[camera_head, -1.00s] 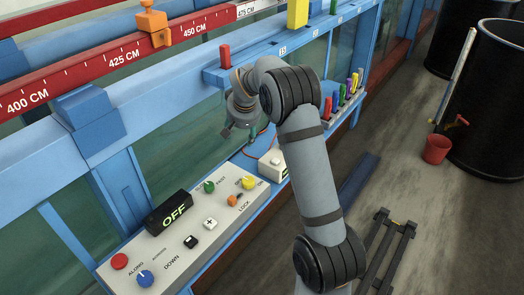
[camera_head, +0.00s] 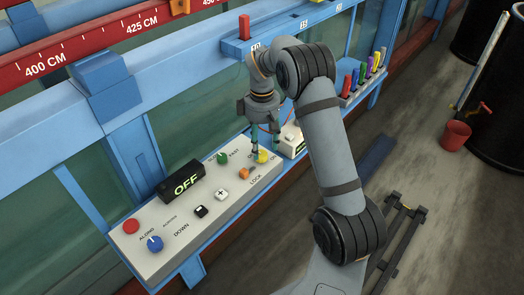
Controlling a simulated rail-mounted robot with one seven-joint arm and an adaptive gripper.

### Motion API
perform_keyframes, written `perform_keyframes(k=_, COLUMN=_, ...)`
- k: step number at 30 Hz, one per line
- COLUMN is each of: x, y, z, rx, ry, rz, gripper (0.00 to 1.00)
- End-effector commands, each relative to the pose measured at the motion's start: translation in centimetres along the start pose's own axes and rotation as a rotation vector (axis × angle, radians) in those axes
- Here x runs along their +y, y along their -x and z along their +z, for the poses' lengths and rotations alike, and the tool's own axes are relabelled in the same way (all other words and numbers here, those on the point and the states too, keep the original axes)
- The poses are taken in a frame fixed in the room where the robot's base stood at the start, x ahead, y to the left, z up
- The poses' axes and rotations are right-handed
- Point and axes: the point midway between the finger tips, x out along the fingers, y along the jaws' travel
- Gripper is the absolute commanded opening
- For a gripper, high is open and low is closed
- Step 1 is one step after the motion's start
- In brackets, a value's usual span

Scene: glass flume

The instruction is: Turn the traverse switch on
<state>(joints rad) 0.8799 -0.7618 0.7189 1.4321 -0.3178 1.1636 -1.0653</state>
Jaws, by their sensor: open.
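The control panel (camera_head: 190,238) is a grey sloping box. A yellow knob (camera_head: 262,157) sits at its far right end, by a partly hidden label and the letters "ON"; it appears to be the traverse switch. The black display (camera_head: 181,182) reads "OFF" in green. My gripper (camera_head: 266,148) points down, open and empty, with its fingertips at the yellow knob. One fingertip looks to be on the left of the knob and the other behind or right of it. I cannot tell whether they touch it. The gripper partly hides the knob's surroundings.
Close to the yellow knob are a green knob (camera_head: 223,158) and an orange knob (camera_head: 244,174). A blue knob (camera_head: 154,243) and red button (camera_head: 131,226) lie further left. A small white box (camera_head: 290,139) stands just right of the panel. A blue rail runs behind.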

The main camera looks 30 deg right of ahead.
Motion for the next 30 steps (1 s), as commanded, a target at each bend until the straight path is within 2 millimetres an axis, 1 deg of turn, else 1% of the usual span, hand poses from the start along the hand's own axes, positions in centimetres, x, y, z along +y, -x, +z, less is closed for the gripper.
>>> perform_keyframes(k=3, x=-0.1, y=-1.8, z=0.1, rx=-0.002, ry=-0.001, rz=-0.003, gripper=0.52)
perform_keyframes(k=7, x=0.0, y=-3.0, z=0.0, rx=0.000, ry=-0.001, rz=0.000, gripper=0.52)
perform_keyframes(k=11, x=0.0, y=-3.6, z=0.0, rx=0.001, ry=-0.001, rz=0.001, gripper=0.52)
perform_keyframes(k=18, x=0.0, y=-3.7, z=0.0, rx=0.001, ry=-0.002, rz=0.001, gripper=0.52)
perform_keyframes(k=30, x=0.0, y=-3.7, z=0.0, rx=0.000, ry=-0.002, rz=0.000, gripper=0.28)
